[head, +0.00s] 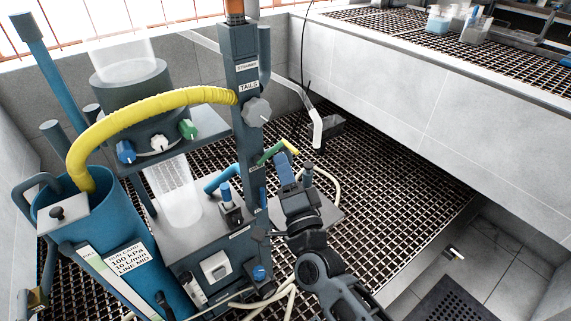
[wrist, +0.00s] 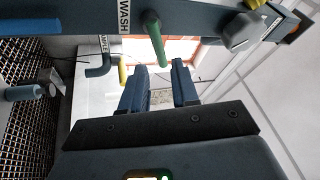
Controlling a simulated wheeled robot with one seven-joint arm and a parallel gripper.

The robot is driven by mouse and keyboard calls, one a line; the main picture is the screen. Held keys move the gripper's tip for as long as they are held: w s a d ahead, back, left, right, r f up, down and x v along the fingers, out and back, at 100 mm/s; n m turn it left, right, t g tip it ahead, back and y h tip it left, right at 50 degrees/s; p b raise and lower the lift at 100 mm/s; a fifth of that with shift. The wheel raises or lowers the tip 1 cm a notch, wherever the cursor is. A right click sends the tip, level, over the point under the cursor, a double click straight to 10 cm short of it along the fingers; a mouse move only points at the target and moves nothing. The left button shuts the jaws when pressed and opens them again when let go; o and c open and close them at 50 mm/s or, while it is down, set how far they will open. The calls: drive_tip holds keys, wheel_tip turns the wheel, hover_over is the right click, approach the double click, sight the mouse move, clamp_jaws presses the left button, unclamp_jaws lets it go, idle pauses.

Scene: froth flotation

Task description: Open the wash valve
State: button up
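The wash valve is on the dark upright column (head: 247,110), beside a WASH label (wrist: 125,15) in the wrist view. A green bar (head: 270,153) juts from the column, with a yellow piece at its outer end; the green bar also shows in the wrist view (wrist: 154,38). My gripper (head: 287,172) is just right of the column, below the green bar in the head view. In the wrist view my gripper (wrist: 160,72) has its two blue fingers apart, with nothing held. The green bar's free end appears between the fingertips in the picture; I cannot tell whether they touch.
A grey TAILS knob (head: 257,111) sits above on the column. A yellow hose (head: 150,108) arches left to a blue tank (head: 90,207). A clear beaker (head: 175,190) stands under the cell. A white bent spout (head: 317,128) is to the right. Open grating lies beyond.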

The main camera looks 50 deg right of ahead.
drive_tip(key=d+f+y, duration=0.1)
drive_tip(key=f, duration=0.1)
drive_tip(key=d+f+m+g+b, duration=0.1)
drive_tip(key=d+f, duration=0.1)
drive_tip(key=f, duration=0.1)
drive_tip(key=d+f+m+g+y+b, duration=0.1)
drive_tip(key=d+f, duration=0.1)
drive_tip(key=shift+w+f+y, duration=0.2)
drive_tip(key=shift+y, duration=0.1)
drive_tip(key=c, duration=0.4)
drive_tip(key=f+y, duration=0.1)
drive_tip(key=s+d+f+m+y+b, duration=0.1)
drive_tip(key=f+y, duration=0.1)
drive_tip(key=d+f+m+y+b, duration=0.1)
drive_tip(key=shift+s+d+f+y, duration=0.2)
drive_tip(key=shift+s+y, duration=0.1)
drive_tip(key=shift+y, duration=0.1)
clamp_jaws()
drive_tip(key=s+r+t+y+b, duration=0.3)
drive_tip(key=s+r+t+y, duration=0.35)
drive_tip(key=s+y, duration=0.3)
drive_tip(key=shift+n+g+h, duration=0.45)
drive_tip(key=shift+n, duration=0.05)
drive_tip(key=x, duration=0.9)
drive_tip(key=p+x, duration=0.1)
drive_tip(key=x, duration=0.3)
drive_tip(key=shift+w+d+r, duration=0.15)
drive_tip(key=shift+w+r, duration=0.1)
drive_tip(key=shift+r, duration=0.2)
